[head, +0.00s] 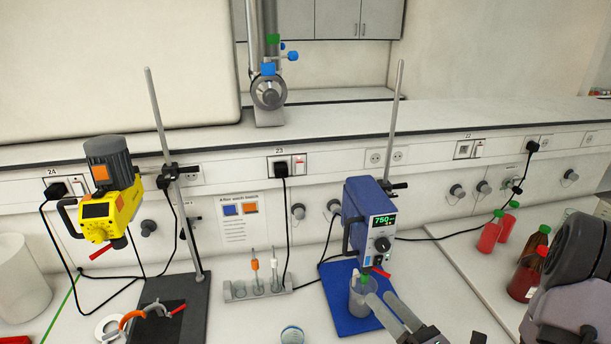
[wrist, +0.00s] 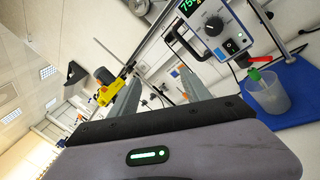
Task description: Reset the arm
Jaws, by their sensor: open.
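My gripper (head: 383,302) reaches in from the lower right in the head view, its two grey fingers just right of a clear beaker (head: 358,300). The fingers are apart with nothing seen between them. In the wrist view my gripper (wrist: 157,73) also shows open, and the beaker (wrist: 268,100) stands off to the right of the fingers. Whether a finger touches the beaker is unclear. The beaker stands on a blue base plate under a blue overhead stirrer (head: 366,220), whose display reads 750. A green part shows at the beaker's top.
A yellow stirrer (head: 104,205) hangs on a stand at left, above a dark base plate (head: 190,318). A small rack (head: 240,294) stands between the stirrers. Red bottles (head: 527,272) stand at right near my arm. A small jar (head: 292,335) is at the front.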

